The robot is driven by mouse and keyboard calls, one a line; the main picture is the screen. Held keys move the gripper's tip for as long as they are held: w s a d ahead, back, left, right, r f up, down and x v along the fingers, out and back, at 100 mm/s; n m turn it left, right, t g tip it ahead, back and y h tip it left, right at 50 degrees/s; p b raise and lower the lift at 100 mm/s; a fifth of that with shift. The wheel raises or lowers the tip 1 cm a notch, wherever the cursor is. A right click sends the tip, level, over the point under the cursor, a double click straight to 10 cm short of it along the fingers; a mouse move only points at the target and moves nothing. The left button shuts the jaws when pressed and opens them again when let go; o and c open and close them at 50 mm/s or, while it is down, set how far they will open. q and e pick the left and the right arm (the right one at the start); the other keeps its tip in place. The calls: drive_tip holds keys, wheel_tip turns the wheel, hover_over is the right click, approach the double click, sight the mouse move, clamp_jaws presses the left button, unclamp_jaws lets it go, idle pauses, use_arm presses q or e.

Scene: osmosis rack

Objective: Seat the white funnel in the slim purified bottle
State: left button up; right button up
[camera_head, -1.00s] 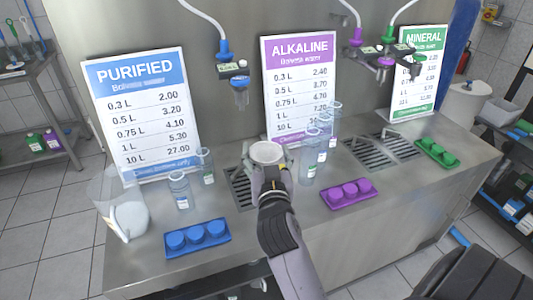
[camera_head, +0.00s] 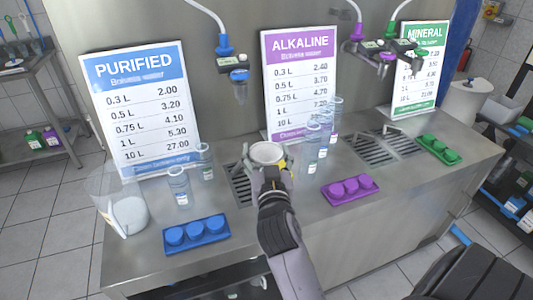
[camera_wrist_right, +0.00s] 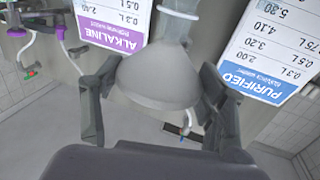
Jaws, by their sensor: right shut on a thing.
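A white funnel (camera_head: 267,153) is held up above the steel counter, its round mouth facing up. My right gripper (camera_head: 268,170) is shut on it. In the right wrist view the funnel (camera_wrist_right: 160,80) sits between the two dark fingers (camera_wrist_right: 150,115), with a narrower clear part beyond its cone. Two clear bottles stand left of the funnel, near the PURIFIED sign: a front one (camera_head: 179,190) and a back one (camera_head: 204,163). Both are upright and apart from the funnel. I cannot tell which is the slim one. My left gripper is out of view.
A blue cap tray (camera_head: 226,235) and a clear pitcher (camera_head: 103,190) are on the left of the counter. Clear bottles (camera_head: 312,150) stand right of my gripper, behind a purple cap tray (camera_head: 329,200). A drain grate (camera_head: 240,190) lies between. Filling nozzles (camera_head: 240,90) hang above.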

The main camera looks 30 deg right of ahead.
drive_tip(key=o, duration=0.9)
drive_tip(key=shift+o, duration=0.2)
wheel_tip(320, 180, up, 10)
idle(0.4)
drive_tip(key=shift+f, duration=0.1)
